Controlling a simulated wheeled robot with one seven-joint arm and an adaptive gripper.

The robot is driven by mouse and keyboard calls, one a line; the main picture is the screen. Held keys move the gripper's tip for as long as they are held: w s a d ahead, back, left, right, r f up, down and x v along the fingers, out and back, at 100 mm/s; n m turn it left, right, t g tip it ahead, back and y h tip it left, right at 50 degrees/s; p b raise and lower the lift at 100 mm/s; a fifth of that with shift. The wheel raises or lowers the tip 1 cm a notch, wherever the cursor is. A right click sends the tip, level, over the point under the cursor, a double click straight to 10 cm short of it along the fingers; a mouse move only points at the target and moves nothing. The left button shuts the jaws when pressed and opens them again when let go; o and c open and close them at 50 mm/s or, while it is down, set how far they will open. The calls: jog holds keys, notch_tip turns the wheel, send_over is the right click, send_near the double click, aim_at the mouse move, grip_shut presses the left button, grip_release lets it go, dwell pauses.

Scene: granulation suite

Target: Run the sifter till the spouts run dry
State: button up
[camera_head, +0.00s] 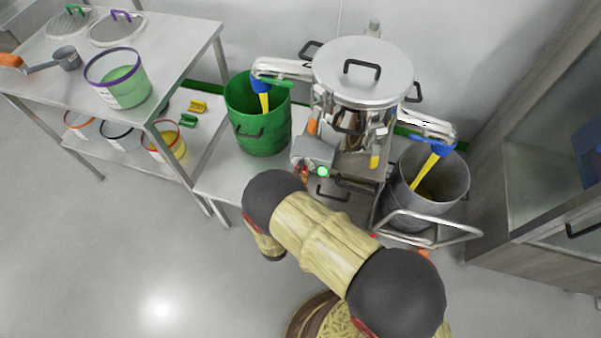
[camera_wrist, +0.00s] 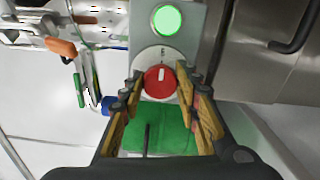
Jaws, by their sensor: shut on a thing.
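The steel sifter (camera_head: 362,72) stands at the back with its round lid on. Its control box (camera_head: 315,152) carries a lit green lamp (camera_head: 322,171), which also shows in the wrist view (camera_wrist: 166,20). My gripper (camera_wrist: 160,88) is closed around the red knob (camera_wrist: 160,82), whose white line points up towards the lamp. The left spout (camera_head: 282,68) ends in a blue and yellow piece over the green drum (camera_head: 258,140). The right spout (camera_head: 428,124) ends likewise over the grey drum (camera_head: 405,190). I cannot tell whether the yellow below the spouts is moving powder.
A steel table (camera_head: 60,85) at the left holds a purple-rimmed tub (camera_head: 122,88), a scoop (camera_head: 66,58) and lids. More tubs stand on its lower shelf. A bent metal handle (camera_head: 430,222) projects before the grey drum. A cabinet (camera_head: 530,190) stands at the right. The floor at the lower left is clear.

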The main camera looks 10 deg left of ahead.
dwell(0.5)
jog(key=o, duration=1.2)
jog(key=shift+c, duration=0.2)
jog(key=shift+s, duration=0.1)
jog(key=s+a, duration=0.1)
jog(key=s, duration=1)
jog(key=shift+s, duration=0.4)
